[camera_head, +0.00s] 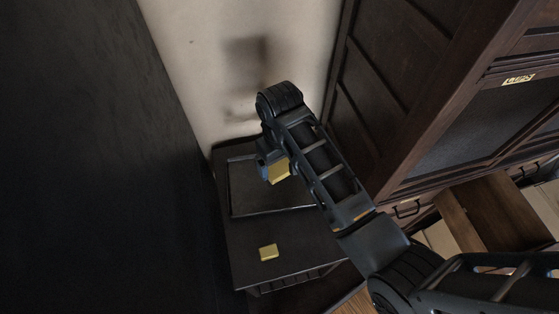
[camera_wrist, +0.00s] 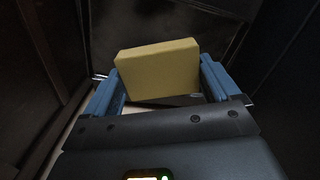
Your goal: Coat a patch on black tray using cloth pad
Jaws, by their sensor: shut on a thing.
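My gripper (camera_head: 272,170) has blue fingers and is shut on a yellow block that looks like the cloth pad (camera_head: 280,173). In the wrist view the pad (camera_wrist: 158,72) sits tilted between the two blue fingers (camera_wrist: 160,84). The black tray (camera_head: 244,192) is a flat dark rectangle with a thin pale rim, lying on a small dark table. My gripper and the pad appear over the tray; I cannot tell whether the pad touches it. My arm covers the tray's right part. No coated patch can be made out.
A second yellow block (camera_head: 269,252) lies on the dark table (camera_head: 238,240), in front of the tray. A dark panel (camera_head: 95,160) rises at the left, and a pale clay wall (camera_head: 215,60) stands behind. A tall dark wooden cabinet (camera_head: 425,95) stands close on the right.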

